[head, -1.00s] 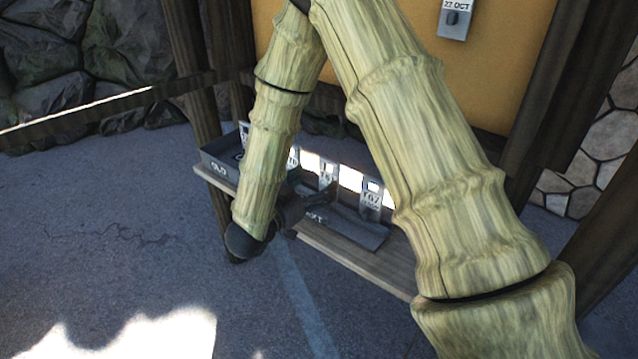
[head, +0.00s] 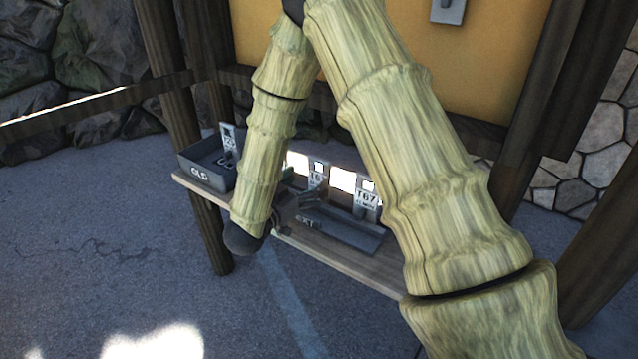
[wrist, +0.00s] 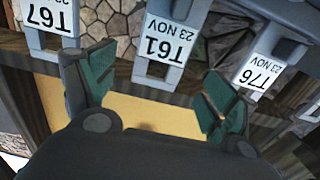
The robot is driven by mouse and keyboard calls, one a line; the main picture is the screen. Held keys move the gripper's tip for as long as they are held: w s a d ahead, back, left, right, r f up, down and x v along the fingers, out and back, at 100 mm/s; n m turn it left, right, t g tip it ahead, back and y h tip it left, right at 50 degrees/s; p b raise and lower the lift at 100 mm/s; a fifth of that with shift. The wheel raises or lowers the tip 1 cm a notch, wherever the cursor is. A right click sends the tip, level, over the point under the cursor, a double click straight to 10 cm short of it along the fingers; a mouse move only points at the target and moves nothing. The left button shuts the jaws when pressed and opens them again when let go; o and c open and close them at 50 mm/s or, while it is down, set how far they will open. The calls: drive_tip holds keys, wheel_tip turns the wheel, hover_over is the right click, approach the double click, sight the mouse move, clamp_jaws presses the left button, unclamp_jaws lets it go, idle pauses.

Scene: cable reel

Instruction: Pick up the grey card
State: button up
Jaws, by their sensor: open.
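Several grey cards with white printed labels stand upright in a row. In the wrist view, upside down, I see the T61 card (wrist: 160,50) at centre, the T67 card (wrist: 52,18) at left and the T76 card (wrist: 262,62) at right. I cannot tell which one the task means. My gripper (wrist: 158,86) is open, its green-padded fingertips apart. In the picture the T61 card's lower end lies between them; I cannot tell how near it is. In the head view the T67 card (head: 367,197) stands right of my gripper (head: 308,198), which is small and dark there.
The cards stand at a wooden shelf (head: 345,277) between dark posts. A grey tray marked OLD (head: 200,174) sits at its left end, and a low tray marked EXT (head: 345,235) at the right. An orange panel (head: 400,60) rises behind. My arm covers part of the shelf.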

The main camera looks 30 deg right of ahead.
sight(318, 172)
drive_tip(key=p+x, duration=0.2)
drive_tip(key=x, duration=0.4)
drive_tip(key=shift+r, duration=0.1)
drive_tip(key=shift+c, duration=0.4)
drive_tip(key=c, duration=1.1)
drive_tip(key=shift+r, duration=0.15)
